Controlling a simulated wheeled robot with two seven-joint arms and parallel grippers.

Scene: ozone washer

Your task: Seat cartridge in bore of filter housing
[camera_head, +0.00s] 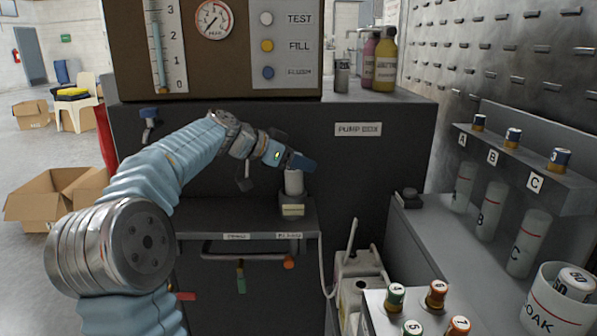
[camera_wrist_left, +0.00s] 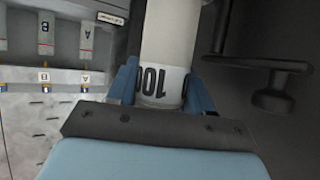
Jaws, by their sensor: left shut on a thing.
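My left gripper (camera_head: 298,167) is shut on a white cartridge (camera_head: 293,184) above the front shelf of the pump box. In the left wrist view the blue fingers hold the cartridge (camera_wrist_left: 163,85) around a band marked 100, and its far end runs out of the picture. A small pale block (camera_head: 292,210) with a label sits on the shelf directly below the cartridge. I cannot tell whether they touch. No open bore shows clearly, and I cannot tell which part is the filter housing. My right gripper is not in view.
The dark pump box (camera_head: 375,150) stands behind the gripper, under a gauge panel (camera_head: 240,80). A white cup (camera_head: 543,310) and a rack (camera_head: 385,318) with several capped cartridges stand at front right.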

